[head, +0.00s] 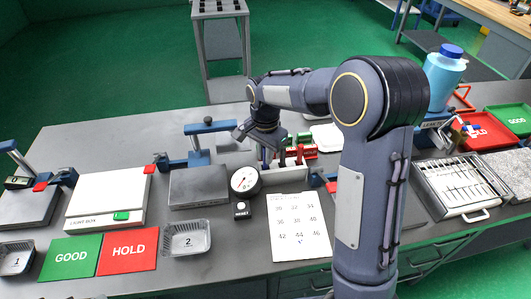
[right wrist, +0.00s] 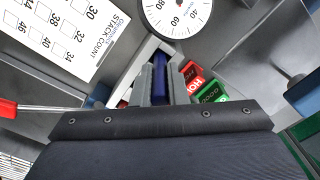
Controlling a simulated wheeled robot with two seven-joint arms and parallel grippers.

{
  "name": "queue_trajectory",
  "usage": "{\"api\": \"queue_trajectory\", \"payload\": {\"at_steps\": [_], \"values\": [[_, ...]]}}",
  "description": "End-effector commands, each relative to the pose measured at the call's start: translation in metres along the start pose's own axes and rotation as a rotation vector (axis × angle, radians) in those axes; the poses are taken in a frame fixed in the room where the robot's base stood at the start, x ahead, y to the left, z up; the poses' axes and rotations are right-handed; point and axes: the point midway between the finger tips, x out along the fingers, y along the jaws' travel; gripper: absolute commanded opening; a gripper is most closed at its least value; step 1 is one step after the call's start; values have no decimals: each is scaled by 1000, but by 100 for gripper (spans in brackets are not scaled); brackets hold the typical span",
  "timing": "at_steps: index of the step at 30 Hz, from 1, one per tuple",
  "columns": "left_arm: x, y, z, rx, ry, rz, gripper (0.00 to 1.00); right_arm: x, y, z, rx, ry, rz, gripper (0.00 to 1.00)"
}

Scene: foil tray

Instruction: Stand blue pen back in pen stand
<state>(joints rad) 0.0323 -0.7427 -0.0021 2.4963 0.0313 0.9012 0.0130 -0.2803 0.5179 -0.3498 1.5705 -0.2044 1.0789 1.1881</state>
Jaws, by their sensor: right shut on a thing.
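My right gripper (head: 265,148) comes down over the pale stand (head: 287,178) behind the dial gauge. In the right wrist view, the right gripper (right wrist: 161,88) is shut on the blue pen (right wrist: 160,68), which lies between its two grey fingers. The white rim of the stand (right wrist: 143,53) shows just beyond the fingers and the pen. I cannot tell whether the pen's lower end is inside the stand. My left gripper is not in view.
Red (right wrist: 193,78) and green (right wrist: 211,94) stamps sit close beside the gripper. The dial gauge (head: 244,180) and a printed count sheet (head: 299,226) are in front. A grey block (head: 200,185) lies left. A blue-capped bottle (head: 443,77) stands at right.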

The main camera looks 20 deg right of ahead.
Motion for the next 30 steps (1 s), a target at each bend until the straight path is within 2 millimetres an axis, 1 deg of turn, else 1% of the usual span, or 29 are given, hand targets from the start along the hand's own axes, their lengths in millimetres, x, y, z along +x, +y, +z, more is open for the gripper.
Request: {"api": "queue_trajectory", "payload": {"at_steps": [15,24,25,30], "values": [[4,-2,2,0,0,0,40,10,0,0,0,0,0,0],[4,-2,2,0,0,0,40,10,0,0,0,0,0,0],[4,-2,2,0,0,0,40,10,0,0,0,0,0,16],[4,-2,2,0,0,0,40,10,0,0,0,0,0,38]]}}
